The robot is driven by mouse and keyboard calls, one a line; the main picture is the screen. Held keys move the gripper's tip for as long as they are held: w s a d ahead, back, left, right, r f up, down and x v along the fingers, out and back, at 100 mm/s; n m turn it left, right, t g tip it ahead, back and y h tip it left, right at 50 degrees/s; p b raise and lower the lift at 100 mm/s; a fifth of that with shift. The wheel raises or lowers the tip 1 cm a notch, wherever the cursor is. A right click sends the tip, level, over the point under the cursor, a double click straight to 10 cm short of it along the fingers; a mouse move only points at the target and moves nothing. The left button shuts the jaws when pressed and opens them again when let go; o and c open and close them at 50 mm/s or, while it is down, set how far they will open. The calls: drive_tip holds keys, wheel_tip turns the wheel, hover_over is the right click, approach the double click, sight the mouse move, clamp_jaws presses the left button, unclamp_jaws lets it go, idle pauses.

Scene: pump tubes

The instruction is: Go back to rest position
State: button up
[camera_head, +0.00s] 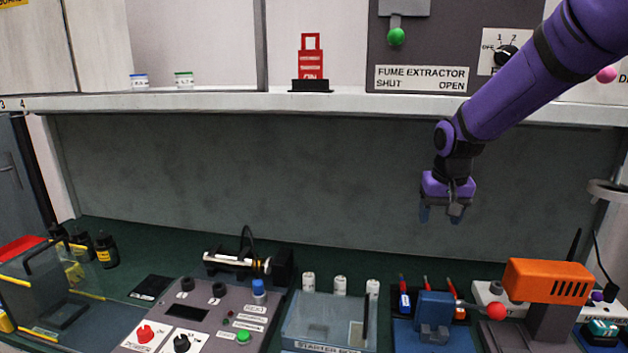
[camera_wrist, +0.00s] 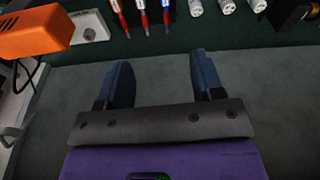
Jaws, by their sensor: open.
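My gripper (camera_head: 441,215) hangs from my purple arm in front of the grey back panel, above the bench and to the right of the middle. It points downward. In the wrist view my gripper (camera_wrist: 164,85) shows two blue fingers set wide apart, with nothing between them. The gripper is open and empty. It is apart from the bench items below it.
Below stand a blue device with a red-knobbed lever (camera_head: 435,318), an orange tool (camera_head: 548,281), several screwdrivers (camera_head: 427,284), a clear starter box (camera_head: 325,320) with white tubes behind, and a control panel (camera_head: 200,318). A shelf (camera_head: 230,102) runs behind the arm. Space around my gripper is free.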

drive_tip(key=s+d+r+t, duration=0.2)
drive_tip(key=s+r, duration=0.8)
drive_tip(key=s, duration=0.5)
drive_tip(key=s+d+n+t, duration=0.1)
drive_tip(key=s, duration=1.4)
drive_tip(key=shift+s+r, duration=0.35)
drive_tip(key=shift+d, duration=0.1)
